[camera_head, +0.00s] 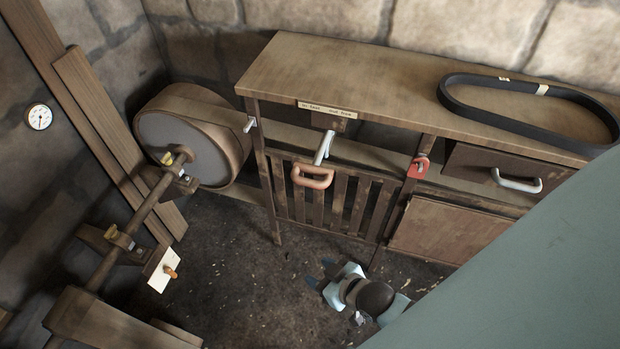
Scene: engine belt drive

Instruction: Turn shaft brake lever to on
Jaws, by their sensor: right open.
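A lever with a grey rod (323,149) and a brown loop handle (312,177) sticks out from the front of the wooden bench, below a small label strip (327,109). The label's words are too small to read, so I cannot tell whether this is the shaft brake lever or which position it is in. My right gripper (320,273) is open and empty, low over the dark floor in front of the bench. It is apart from the lever, below it in the picture. My left gripper is not in view.
A wooden shaft (150,203) with a large drum (222,130) stands at left. A pale plate (158,269) with an orange knob is near it. A black belt (457,103) lies on the bench (350,75). A red fitting (418,168) and a drawer (475,163) are at right.

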